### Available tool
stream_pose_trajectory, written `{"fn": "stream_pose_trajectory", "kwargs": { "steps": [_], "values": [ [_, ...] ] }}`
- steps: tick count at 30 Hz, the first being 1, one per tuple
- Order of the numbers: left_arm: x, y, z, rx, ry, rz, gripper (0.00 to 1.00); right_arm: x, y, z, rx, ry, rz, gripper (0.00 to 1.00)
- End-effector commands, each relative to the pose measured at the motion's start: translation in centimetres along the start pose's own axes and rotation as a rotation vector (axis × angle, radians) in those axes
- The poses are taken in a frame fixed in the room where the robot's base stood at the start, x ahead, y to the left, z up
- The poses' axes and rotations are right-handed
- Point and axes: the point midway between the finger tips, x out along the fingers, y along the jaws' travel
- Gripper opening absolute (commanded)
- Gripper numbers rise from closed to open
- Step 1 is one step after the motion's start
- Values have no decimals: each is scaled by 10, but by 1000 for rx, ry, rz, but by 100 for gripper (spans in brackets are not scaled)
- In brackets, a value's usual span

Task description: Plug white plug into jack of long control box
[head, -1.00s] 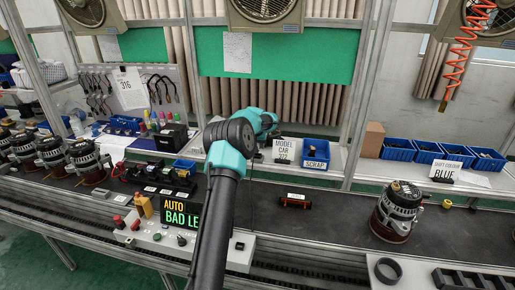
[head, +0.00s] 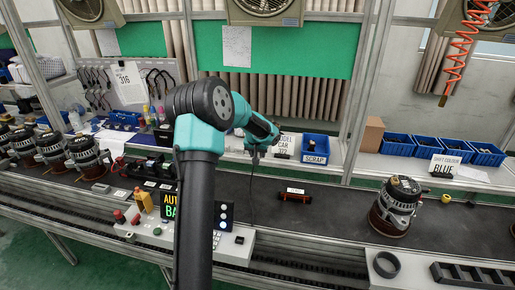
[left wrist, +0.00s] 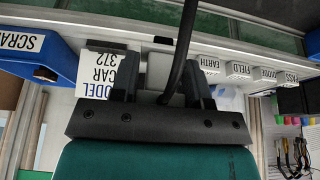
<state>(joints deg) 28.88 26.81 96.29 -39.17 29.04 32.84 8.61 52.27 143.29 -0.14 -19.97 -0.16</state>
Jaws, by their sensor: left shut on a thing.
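My left gripper (head: 256,154) is over the back edge of the dark conveyor, beside the white "MODEL CAR 372" card (head: 284,146). In the left wrist view its jaws (left wrist: 162,78) are shut on the pale plug (left wrist: 160,66), mostly hidden between the fingers. A black cable (left wrist: 184,45) runs from the plug; in the head view a thin cable (head: 251,190) hangs below the gripper. A long grey control box (head: 143,232) with buttons and a lit sign (head: 168,206) stands at the front, partly behind my left arm. Its jack cannot be made out. My right gripper is not in view.
A small dark box with red ends (head: 295,194) lies on the belt (head: 335,207), clear around it. An alternator (head: 396,207) stands to the right. A blue SCRAP bin (head: 315,149) sits on the back shelf. Labelled white blocks (left wrist: 239,71) show in the left wrist view.

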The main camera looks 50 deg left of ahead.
Motion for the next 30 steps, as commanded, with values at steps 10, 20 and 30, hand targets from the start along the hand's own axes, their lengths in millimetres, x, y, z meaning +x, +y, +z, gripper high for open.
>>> {"fn": "stream_pose_trajectory", "kwargs": {
  "steps": [10, 20, 30],
  "values": [
    [-11, 6, 20, 1, 2, 0, 18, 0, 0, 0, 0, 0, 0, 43],
    [-11, 6, 20, 0, 1, 0, 18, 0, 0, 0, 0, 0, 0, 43],
    [-14, 6, 19, -1, 1, -1, 18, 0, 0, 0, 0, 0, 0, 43]
  ]
}}
